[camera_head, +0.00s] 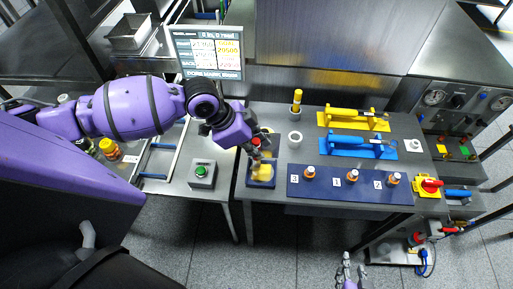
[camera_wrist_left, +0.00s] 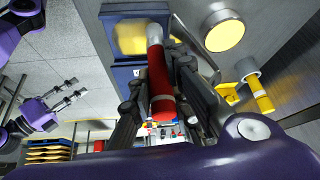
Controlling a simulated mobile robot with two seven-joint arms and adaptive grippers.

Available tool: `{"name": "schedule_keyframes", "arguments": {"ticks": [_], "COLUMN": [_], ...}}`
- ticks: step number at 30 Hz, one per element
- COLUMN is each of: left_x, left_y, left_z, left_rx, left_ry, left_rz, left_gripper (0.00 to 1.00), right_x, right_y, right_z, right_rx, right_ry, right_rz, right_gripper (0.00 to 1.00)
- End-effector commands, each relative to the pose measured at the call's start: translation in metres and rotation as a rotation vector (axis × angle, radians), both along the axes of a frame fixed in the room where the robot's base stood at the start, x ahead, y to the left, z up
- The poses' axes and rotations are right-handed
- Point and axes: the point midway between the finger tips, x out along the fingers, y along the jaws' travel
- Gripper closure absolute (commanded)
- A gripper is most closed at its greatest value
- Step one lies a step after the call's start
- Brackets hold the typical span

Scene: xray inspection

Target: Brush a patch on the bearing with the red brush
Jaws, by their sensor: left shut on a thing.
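My left gripper (camera_head: 257,150) is shut on the red brush (camera_wrist_left: 160,85), seen clearly in the left wrist view. The brush's pale tip end (camera_wrist_left: 155,33) points to a yellow, blurred-looking piece (camera_wrist_left: 130,38) on a blue pad (camera_wrist_left: 122,78). In the head view the yellow piece (camera_head: 262,172) lies just below the gripper; whether the tip touches it I cannot tell. No part is clearly recognisable as the bearing; this yellow piece may be it. My right gripper (camera_head: 350,272) is empty and open, off the table's front edge.
A white ring (camera_head: 295,139) and a yellow stick in a grey cup (camera_head: 296,108) stand right of the gripper. A blue board (camera_head: 325,190) holds several orange-and-white parts. Yellow and blue fixtures (camera_head: 350,120) lie behind. A green-button box (camera_head: 202,173) stands left.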

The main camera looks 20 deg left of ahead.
Motion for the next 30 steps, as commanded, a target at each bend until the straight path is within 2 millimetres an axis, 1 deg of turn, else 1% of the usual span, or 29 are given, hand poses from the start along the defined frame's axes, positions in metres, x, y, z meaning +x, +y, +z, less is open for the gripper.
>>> {"name": "schedule_keyframes", "arguments": {"ticks": [7, 18, 30], "left_x": [-0.004, -0.019, -0.017], "left_y": [-0.002, -0.01, -0.009], "left_z": [0.0, 0.0, -0.001], "left_rx": [0.001, 0.0, 0.0], "left_ry": [0.0, 0.001, 0.002], "left_rz": [-0.001, 0.0, 0.0], "left_gripper": [1.0, 1.0, 1.0], "right_x": [-0.002, 0.007, 0.01], "right_y": [-0.001, -0.001, 0.0], "right_z": [0.001, 0.011, 0.011], "right_rx": [0.0, 0.0, 0.0], "right_ry": [0.001, -0.022, -0.025], "right_rz": [-0.003, -0.002, 0.001], "right_gripper": [0.69, 0.69, 0.69]}}
